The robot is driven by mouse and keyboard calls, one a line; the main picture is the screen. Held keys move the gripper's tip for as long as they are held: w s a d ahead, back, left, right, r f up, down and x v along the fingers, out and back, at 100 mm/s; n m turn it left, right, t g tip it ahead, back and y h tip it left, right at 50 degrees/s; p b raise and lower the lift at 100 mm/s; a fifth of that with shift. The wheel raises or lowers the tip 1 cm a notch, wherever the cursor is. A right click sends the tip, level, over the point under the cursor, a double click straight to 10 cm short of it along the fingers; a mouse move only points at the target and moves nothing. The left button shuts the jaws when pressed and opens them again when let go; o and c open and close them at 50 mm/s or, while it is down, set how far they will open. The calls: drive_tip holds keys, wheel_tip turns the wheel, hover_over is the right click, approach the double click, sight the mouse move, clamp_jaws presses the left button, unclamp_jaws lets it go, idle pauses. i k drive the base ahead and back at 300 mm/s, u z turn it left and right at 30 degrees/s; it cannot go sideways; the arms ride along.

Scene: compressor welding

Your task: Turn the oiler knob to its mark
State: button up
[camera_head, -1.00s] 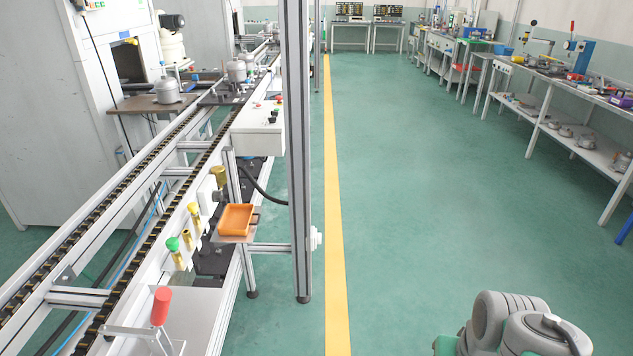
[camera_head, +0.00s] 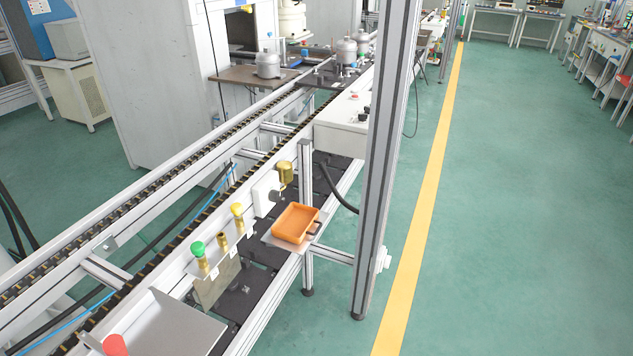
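Oiler fittings sit along the near side of the conveyor. A green knob (camera_head: 198,248) and a yellow knob (camera_head: 238,209) each stand on a brass valve body. To their right is a white box (camera_head: 265,190) with a small dark knob (camera_head: 275,197) on its front. A brass cup (camera_head: 286,172) stands beside the box. I cannot tell for certain which of these is the oiler knob, and its mark is too small to see. My gripper is not in view.
An orange tray (camera_head: 296,224) rests on a small metal shelf beside the fittings. A tall aluminium post (camera_head: 379,150) stands to the right. A red handle (camera_head: 115,345) and a sloped metal plate (camera_head: 168,325) are at the lower left. Green floor right of the yellow line (camera_head: 425,230) is clear.

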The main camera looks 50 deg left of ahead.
sight(276, 196)
drive_tip(key=i, duration=1.1)
drive_tip(key=u, duration=3.95)
drive_tip(key=i, duration=0.5)
drive_tip(key=z, duration=0.1)
